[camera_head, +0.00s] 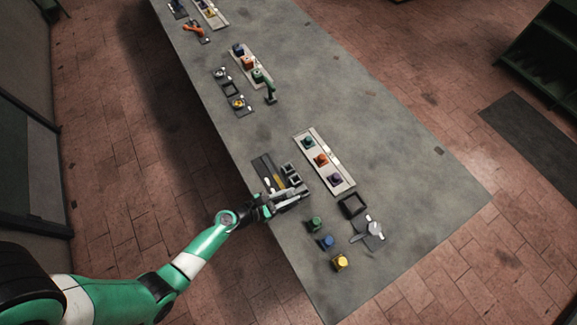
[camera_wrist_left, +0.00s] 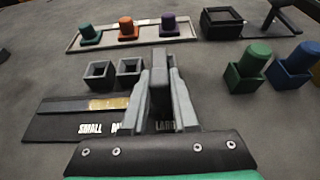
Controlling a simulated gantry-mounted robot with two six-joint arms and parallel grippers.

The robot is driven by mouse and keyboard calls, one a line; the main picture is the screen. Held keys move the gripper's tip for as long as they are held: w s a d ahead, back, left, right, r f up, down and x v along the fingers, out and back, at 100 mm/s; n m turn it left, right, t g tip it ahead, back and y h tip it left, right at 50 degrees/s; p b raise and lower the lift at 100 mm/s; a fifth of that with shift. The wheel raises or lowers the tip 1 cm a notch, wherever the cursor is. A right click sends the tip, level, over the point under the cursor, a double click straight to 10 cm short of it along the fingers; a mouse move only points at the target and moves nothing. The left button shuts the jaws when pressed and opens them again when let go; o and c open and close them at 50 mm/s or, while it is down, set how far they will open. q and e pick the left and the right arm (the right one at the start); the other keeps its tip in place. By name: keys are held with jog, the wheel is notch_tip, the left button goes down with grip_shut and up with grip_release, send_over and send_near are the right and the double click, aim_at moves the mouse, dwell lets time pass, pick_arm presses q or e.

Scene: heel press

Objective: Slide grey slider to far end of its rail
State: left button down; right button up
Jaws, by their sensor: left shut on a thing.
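The grey slider (camera_wrist_left: 160,68) is an upright block between the fingers of my left gripper (camera_wrist_left: 161,90) in the left wrist view. The gripper is shut on it. They are over the right part of a black base plate (camera_wrist_left: 62,125), near the partly covered LARGE label. The SMALL label and a brass strip (camera_wrist_left: 108,103) show to the left; the fingers hide the middle label's end. In the head view, my left gripper (camera_head: 290,197) is at the near end of the plate (camera_head: 262,168). The rail itself is largely hidden. My right gripper is not in view.
Two grey square sockets (camera_wrist_left: 113,71) stand just behind the plate, left of the fingers. A tray (camera_head: 339,178) with green, orange and purple knobs lies beyond. A black box (camera_head: 352,205) and green, blue and yellow blocks (camera_head: 340,262) are nearby. The table's right side is clear.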

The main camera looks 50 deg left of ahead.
pick_arm(q)
jog(key=shift+d, duration=0.15)
jog(key=c, duration=0.7)
grip_release()
jog(key=shift+d, duration=0.2)
jog(key=shift+a, duration=0.1)
jog(key=shift+s, duration=0.15)
jog(key=p+v, duration=0.2)
jog(key=v, duration=0.8)
jog(key=shift+a+r+p, duration=0.15)
jog(key=shift+p, duration=0.2)
jog(key=shift+s+r, duration=0.25)
jog(key=shift+s, duration=0.35)
